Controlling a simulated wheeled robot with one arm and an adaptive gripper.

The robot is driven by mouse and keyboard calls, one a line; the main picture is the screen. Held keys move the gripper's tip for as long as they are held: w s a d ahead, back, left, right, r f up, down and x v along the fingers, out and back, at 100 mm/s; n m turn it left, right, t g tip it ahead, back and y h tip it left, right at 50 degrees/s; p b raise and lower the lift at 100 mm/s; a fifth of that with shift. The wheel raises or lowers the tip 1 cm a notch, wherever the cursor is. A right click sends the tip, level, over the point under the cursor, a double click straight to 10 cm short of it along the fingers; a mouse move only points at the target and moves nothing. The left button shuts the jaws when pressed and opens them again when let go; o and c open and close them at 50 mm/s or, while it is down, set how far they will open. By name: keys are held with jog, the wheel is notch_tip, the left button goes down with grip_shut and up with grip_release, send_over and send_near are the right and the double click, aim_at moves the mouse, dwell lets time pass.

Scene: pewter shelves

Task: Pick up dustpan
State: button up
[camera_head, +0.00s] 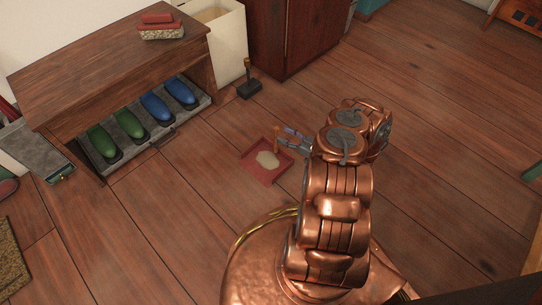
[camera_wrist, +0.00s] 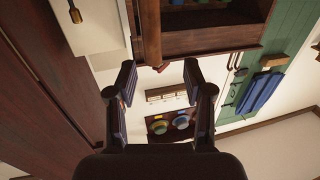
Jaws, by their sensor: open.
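A red dustpan (camera_head: 254,169) lies flat on the wooden floor in the middle of the head view, with a pale heap (camera_head: 267,160) in it. A short orange-brown piece (camera_head: 277,134) stands up beside its far edge; I cannot tell whether it is the handle. My gripper (camera_head: 287,136) is at the dustpan's right far side and looks very near it. I cannot tell whether they touch. In the wrist view both fingers (camera_wrist: 158,82) are spread with nothing between them. The dustpan does not show in that view.
A small dark brush (camera_head: 249,88) stands on the floor beyond the dustpan. A wooden bench (camera_head: 95,70) with an open tray of green and blue shoes is at the left. A dark red cabinet (camera_head: 296,38) stands behind. Floor to the right is clear.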

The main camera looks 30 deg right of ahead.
aim_at(276, 130)
jog(key=b+x, duration=0.2)
jog(key=x, duration=0.1)
jog(key=b+x, duration=0.1)
jog(key=shift+w+d+f, duration=0.15)
jog(key=shift+w+f, duration=0.2)
jog(key=shift+w, duration=0.2)
jog(key=shift+w+r, duration=0.15)
jog(key=shift+w, duration=0.05)
grip_shut()
